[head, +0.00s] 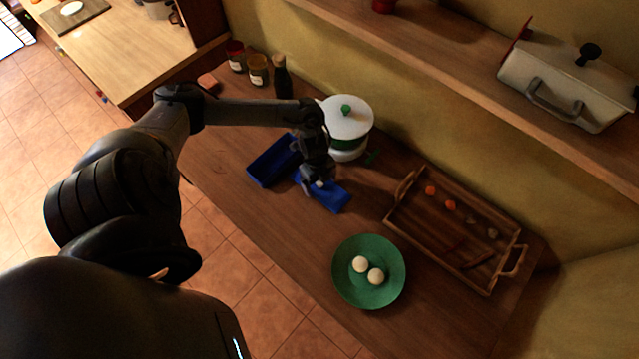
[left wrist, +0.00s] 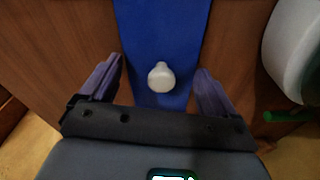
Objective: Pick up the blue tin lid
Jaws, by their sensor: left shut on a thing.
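The blue tin lid (head: 330,195) is a flat blue piece with a white knob, under my left gripper (head: 317,181) in the head view. In the left wrist view the lid (left wrist: 165,45) runs lengthwise between the fingers of my left gripper (left wrist: 160,82), with its white knob between them. The fingers are wide apart and shut on the lid's two sides. I cannot tell whether the lid touches the counter or is slightly raised. An open blue tin (head: 270,163) stands just left of it. My right gripper is in neither view.
A white pot with a green knob (head: 346,122) stands close behind the gripper. A green plate (head: 350,292) with two white round things is in front, and a wooden tray (head: 412,232) is at right. Jars (head: 258,70) and a dark bottle (head: 281,78) stand at the back left.

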